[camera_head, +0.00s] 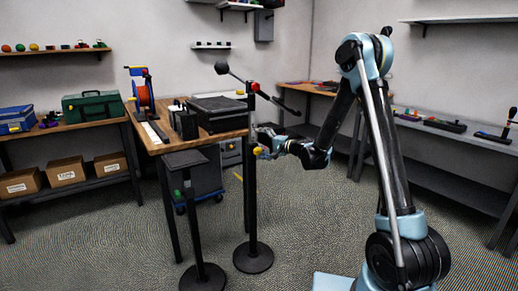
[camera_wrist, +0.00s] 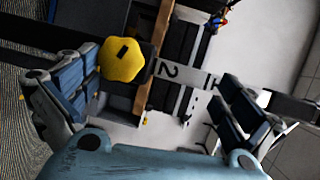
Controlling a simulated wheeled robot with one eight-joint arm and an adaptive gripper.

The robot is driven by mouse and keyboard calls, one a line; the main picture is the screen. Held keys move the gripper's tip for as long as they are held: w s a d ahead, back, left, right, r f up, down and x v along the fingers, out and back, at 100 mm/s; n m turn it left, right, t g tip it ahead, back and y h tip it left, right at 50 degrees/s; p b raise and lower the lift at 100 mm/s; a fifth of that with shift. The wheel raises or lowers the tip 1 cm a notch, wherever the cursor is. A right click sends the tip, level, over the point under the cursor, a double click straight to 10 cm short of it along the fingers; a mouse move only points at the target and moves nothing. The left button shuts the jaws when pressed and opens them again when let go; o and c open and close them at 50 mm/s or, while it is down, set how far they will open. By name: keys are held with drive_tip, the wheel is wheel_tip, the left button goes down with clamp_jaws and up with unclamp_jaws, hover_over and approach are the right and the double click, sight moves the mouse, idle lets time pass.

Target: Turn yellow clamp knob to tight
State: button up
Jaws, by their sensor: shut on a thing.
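The yellow clamp knob (camera_head: 257,151) sits on a black upright post (camera_head: 251,205), low beside the workbench's right end. In the wrist view the knob (camera_wrist: 122,59) is a rounded, lobed yellow piece with a short black mark on its face. My gripper (camera_head: 268,147) reaches the knob from the right. In the wrist view my gripper (camera_wrist: 160,74) has one finger against the knob's left side. A pale strip (camera_wrist: 186,72) marked "2" lies between the knob and the right finger. The exact contact on the right side is hard to tell.
The post has a round base (camera_head: 253,258) and a slanted black boom (camera_head: 272,98) above. A second, shorter black stand (camera_head: 204,278) is left of it. The wooden workbench (camera_head: 152,148) carries a black case (camera_head: 217,113) and an orange reel (camera_head: 146,97). Open carpet lies front left.

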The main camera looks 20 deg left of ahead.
drive_tip(key=shift+s+d+r+y, duration=0.15)
drive_tip(key=shift+s+r, duration=0.2)
drive_tip(key=shift+r, duration=0.1)
drive_tip(key=shift+s+d+r+y, duration=0.1)
drive_tip(key=shift+s+r+y, duration=0.05)
drive_tip(key=shift+s+r, duration=0.2)
drive_tip(key=s+r, duration=0.1)
drive_tip(key=d+r, duration=0.1)
drive_tip(key=s+r, duration=0.1)
drive_tip(key=shift+s+d, duration=0.25)
drive_tip(key=shift+s, duration=0.1)
drive_tip(key=c, duration=0.5)
drive_tip(key=shift+d, duration=0.1)
drive_tip(key=shift+c, duration=0.8)
drive_tip(key=r+v, duration=0.2)
drive_tip(key=v, duration=1.5)
drive_tip(key=shift+s, duration=0.1)
